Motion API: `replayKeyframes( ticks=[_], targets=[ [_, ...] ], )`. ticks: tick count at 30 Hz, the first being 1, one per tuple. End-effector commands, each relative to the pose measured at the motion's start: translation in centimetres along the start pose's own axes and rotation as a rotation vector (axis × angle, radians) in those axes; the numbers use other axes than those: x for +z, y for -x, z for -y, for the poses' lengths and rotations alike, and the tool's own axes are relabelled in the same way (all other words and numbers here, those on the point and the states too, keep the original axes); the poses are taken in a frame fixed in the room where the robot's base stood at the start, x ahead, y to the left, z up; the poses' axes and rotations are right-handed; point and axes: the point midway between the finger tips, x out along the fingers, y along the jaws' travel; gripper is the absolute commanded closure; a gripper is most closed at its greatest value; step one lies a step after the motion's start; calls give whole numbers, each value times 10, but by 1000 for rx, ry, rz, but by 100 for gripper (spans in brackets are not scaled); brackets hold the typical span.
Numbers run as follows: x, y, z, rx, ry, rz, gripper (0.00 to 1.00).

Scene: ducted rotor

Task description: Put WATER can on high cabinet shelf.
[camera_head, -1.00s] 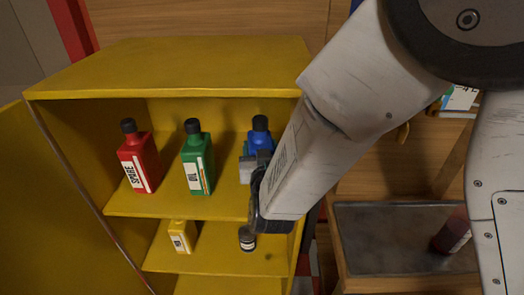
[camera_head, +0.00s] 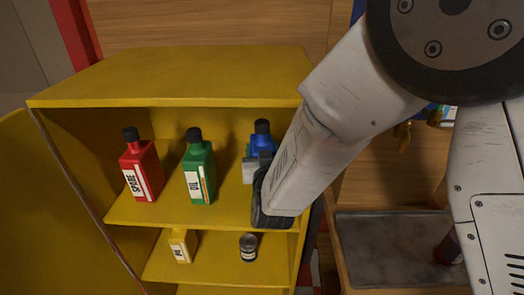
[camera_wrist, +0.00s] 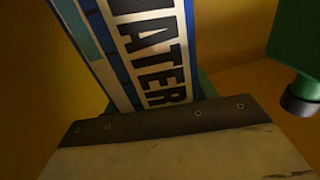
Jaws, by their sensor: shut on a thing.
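The blue WATER can (camera_head: 262,140) is upright, with a black cap, at the right end of the yellow cabinet's upper open shelf (camera_head: 225,212). My gripper (camera_head: 252,168) is shut on it, and my forearm reaches in from the right. The can's lower part is hidden behind my gripper, so I cannot tell whether its base touches the shelf. In the wrist view the can's WATER label (camera_wrist: 150,45) fills the upper middle, just beyond my gripper's dark edge (camera_wrist: 165,122).
A green OIL can (camera_head: 198,172) and a red SPARE can (camera_head: 140,170) stand left of it. The shelf below holds a yellow can (camera_head: 180,246) and a small dark jar (camera_head: 248,247). A grey tray (camera_head: 395,235) lies at right. The cabinet door (camera_head: 45,210) is open at left.

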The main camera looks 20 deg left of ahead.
Motion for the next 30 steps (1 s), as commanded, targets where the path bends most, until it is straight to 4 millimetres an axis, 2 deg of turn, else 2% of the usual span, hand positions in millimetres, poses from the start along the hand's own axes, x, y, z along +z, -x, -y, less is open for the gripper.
replayKeyframes(
  ticks=[11, 30],
  targets=[
    [-1, 0, 0, 0, -1, -2, 100],
    [11, 0, 0, 0, -1, -2, 100]
  ],
)
